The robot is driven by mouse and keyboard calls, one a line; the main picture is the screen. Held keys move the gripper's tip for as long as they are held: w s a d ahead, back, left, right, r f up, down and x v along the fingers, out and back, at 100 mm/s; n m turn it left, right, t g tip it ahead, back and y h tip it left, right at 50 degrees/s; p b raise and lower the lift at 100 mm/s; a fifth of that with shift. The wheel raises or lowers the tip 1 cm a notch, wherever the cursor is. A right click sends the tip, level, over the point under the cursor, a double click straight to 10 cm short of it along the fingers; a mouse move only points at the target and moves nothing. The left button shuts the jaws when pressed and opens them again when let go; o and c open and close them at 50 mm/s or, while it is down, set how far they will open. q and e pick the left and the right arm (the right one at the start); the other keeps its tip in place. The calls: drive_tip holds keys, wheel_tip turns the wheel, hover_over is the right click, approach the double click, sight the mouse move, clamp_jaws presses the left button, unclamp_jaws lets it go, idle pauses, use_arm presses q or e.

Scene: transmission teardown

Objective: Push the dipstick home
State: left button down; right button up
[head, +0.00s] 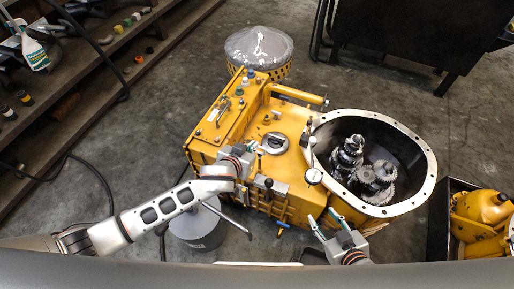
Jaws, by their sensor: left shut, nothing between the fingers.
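The yellow transmission housing (225,125) stands on the floor in the middle of the head view. A short upright rod with a black knob (268,184) shows at its front side; it may be the dipstick, but I cannot tell for sure or see how deep it sits. My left gripper (250,151) is shut and empty over the front left part of the housing, left of the knob; its fingertips are hard to make out. My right gripper (323,217) is open and empty, its teal-tipped fingers apart in front of the round bell opening.
Gears (375,180) stand inside the open bell housing (428,190). A blue-tipped lever (282,226) juts from the front. A dark crate (438,225) stands right.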

use_arm(q)
drive_tip(key=w+d+f+b, duration=0.1)
drive_tip(key=w+f+b, duration=0.1)
drive_tip(key=w+f, duration=0.2)
drive_tip(key=shift+d+f, duration=0.3)
drive_tip(key=shift+f, duration=0.8)
use_arm(e)
drive_tip(key=shift+w+d+f, duration=0.1)
drive_tip(key=shift+d+f, duration=0.05)
drive_tip(key=shift+f, duration=0.85)
use_arm(q)
drive_tip(key=shift+s+f, duration=0.1)
wheel_tip(320, 180, down, 12)
drive_tip(key=b, duration=0.7)
use_arm(e)
drive_tip(key=shift+n, duration=0.4)
drive_tip(key=f, duration=0.2)
drive_tip(key=d+f, duration=0.1)
drive_tip(key=f, duration=0.1)
drive_tip(key=shift+w+d, duration=0.1)
drive_tip(key=shift+w, duration=0.25)
drive_tip(key=shift+f, duration=0.1)
use_arm(q)
drive_tip(key=v, duration=0.7)
drive_tip(key=shift+s+a, duration=0.15)
use_arm(e)
drive_tip(key=shift+s+f, duration=0.1)
drive_tip(key=shift+s, duration=0.05)
